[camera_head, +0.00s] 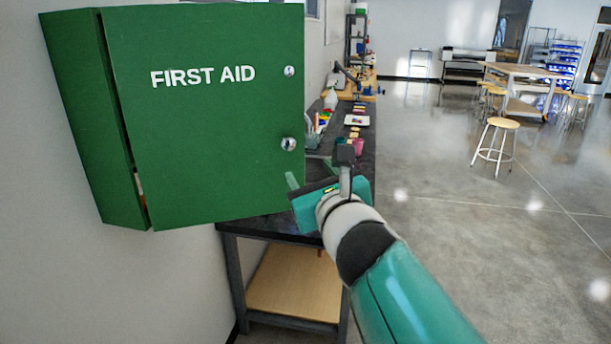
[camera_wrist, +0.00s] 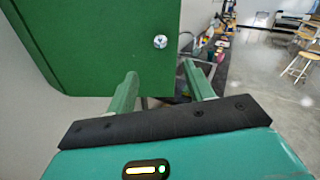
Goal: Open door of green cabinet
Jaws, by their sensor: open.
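The green cabinet (camera_head: 205,120) hangs on the wall at the left in the head view, with "FIRST AID" in white on its door. A narrow dark gap shows along the door's left edge. My gripper (camera_head: 297,180) is below the lower knob, by the door's lower right corner. In the wrist view my gripper (camera_wrist: 164,80) is open and empty, its two green fingers spread. One silver fitting (camera_wrist: 160,41) shows beyond and above the fingertips, apart from them.
A dark workbench (camera_head: 362,138) with several small items runs back along the wall, partly below and behind my gripper. A lower wooden shelf (camera_head: 295,282) shows under it. Stools (camera_head: 494,155) and a table stand far right.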

